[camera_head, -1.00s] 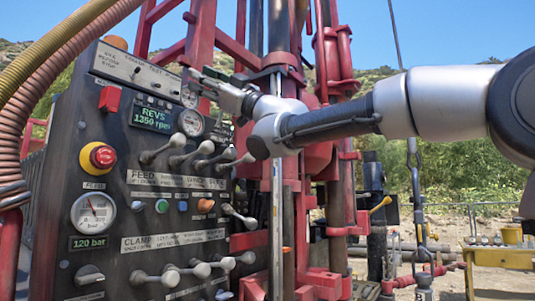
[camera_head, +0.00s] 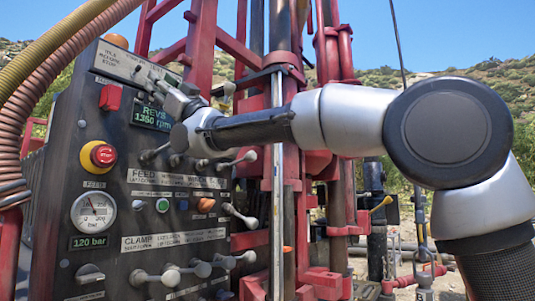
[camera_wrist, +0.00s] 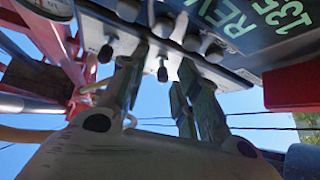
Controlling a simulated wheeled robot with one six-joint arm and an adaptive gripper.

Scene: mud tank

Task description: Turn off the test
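The black control panel (camera_head: 110,165) stands at the left in the head view. A light plate with small toggle switches runs along its top edge. My gripper (camera_head: 157,92) is at this plate, just above the green "REVS 1350 rpm" display (camera_head: 152,115), and hides part of it. In the wrist view my gripper (camera_wrist: 158,85) is open, with a gap between its fingers. A dark toggle switch (camera_wrist: 162,70) shows in that gap; I cannot tell whether a finger touches it. Another toggle (camera_wrist: 105,52) is to its left. I cannot read which switch is the test one.
A red block (camera_head: 110,97) and a red emergency button (camera_head: 103,155) sit left of the display. Grey levers (camera_head: 240,160) stick out below my wrist. The red drill mast (camera_head: 330,170) stands right of the panel, and thick hoses (camera_head: 25,110) hang at the left.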

